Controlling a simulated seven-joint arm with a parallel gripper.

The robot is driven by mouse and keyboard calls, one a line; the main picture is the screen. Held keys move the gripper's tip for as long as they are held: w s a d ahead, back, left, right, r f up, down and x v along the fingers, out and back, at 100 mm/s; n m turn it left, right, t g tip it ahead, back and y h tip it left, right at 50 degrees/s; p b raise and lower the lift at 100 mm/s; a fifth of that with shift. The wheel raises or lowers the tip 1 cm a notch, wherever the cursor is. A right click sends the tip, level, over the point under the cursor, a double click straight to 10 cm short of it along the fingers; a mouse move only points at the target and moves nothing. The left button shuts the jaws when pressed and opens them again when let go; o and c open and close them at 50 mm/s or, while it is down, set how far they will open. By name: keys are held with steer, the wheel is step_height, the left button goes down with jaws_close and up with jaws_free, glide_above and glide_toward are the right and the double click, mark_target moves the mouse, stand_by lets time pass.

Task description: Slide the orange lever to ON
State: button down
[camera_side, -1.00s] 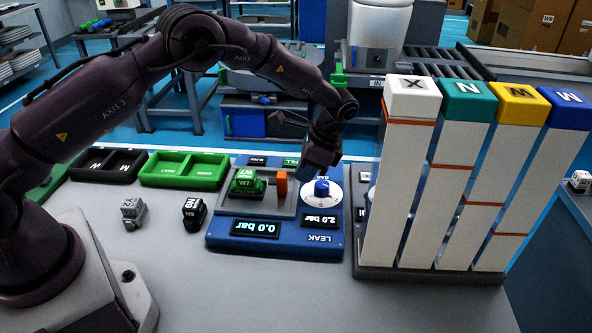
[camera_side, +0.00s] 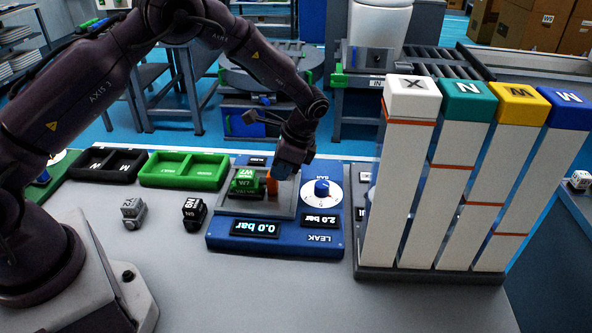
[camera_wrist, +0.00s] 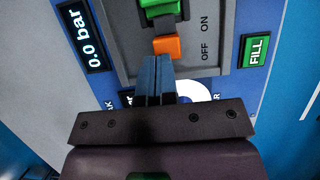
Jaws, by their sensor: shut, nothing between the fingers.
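The orange lever (camera_side: 271,184) stands on the grey plate of the blue leak panel (camera_side: 222,241), just right of the green W7 block (camera_side: 245,181). In the wrist view the lever (camera_wrist: 166,47) is level with the OFF label (camera_wrist: 205,49); the ON label (camera_wrist: 205,23) is farther up, on the green block's side. My gripper (camera_side: 285,172) is shut and empty, pointing down on the right side of the lever. In the wrist view its fingertips (camera_wrist: 156,58) lie right against the lever's lower edge; contact looks likely but cannot be confirmed.
A white dial with a blue knob (camera_side: 321,188) sits to the right of my gripper. Tall labelled columns (camera_side: 395,190) stand farther right. Green (camera_side: 184,184) and black (camera_side: 107,178) trays and two small blocks (camera_side: 194,222) are at left. The front table is clear.

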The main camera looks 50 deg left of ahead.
steer(key=shift+f, duration=0.1)
steer(key=w+d, duration=0.3)
steer(key=v, duration=1)
steer(key=shift+s, duration=0.15)
steer(key=shift+a, duration=0.1)
